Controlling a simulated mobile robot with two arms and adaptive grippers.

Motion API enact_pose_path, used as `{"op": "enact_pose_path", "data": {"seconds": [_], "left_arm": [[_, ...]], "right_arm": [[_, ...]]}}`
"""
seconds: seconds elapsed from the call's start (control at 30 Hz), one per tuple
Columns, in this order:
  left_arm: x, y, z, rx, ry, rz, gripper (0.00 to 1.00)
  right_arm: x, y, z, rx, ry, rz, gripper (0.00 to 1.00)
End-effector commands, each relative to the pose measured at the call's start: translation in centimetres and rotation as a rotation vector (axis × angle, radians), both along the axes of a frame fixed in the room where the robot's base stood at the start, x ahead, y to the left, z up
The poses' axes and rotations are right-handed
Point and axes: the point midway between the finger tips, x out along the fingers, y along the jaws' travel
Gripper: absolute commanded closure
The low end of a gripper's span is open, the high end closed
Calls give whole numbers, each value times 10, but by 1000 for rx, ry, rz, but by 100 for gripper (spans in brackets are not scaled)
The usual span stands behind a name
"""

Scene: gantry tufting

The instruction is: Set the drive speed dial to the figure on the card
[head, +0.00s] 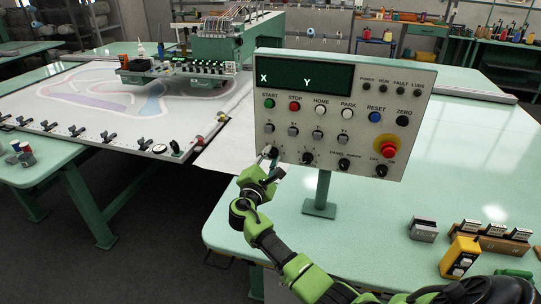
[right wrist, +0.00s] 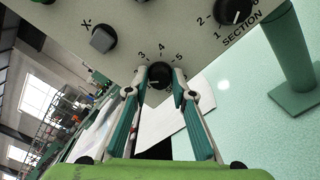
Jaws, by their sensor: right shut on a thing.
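The control panel (head: 345,115) stands on a post on the pale green table. My right gripper (head: 269,158) is at the panel's lower left, shut on a black dial. In the right wrist view the two fingertips of my right gripper (right wrist: 160,82) sit on either side of the black dial (right wrist: 160,73). A pale mark on the dial seems to point left, but is hard to read. I cannot make out the card. My left gripper is not in view.
A section knob (right wrist: 234,12) sits right of the gripped dial, and a grey square button (right wrist: 103,39) is up left. A red stop button (head: 386,146) is at the panel's right. A yellow box (head: 460,257) stands on the table at right.

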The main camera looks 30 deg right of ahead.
Motion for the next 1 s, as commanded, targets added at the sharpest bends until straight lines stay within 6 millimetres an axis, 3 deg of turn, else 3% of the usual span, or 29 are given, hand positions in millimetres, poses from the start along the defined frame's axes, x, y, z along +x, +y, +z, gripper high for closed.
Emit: {"op": "enact_pose_path", "data": {"seconds": [0.47,0.5,0.57,1.0], "left_arm": [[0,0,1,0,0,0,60],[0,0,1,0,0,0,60],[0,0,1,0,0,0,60],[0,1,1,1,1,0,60]], "right_arm": [[1,-1,5,-16,5,0,98],[1,-1,5,-16,5,0,74],[1,-1,5,-16,5,-1,60],[-4,6,1,-11,10,0,60]]}}
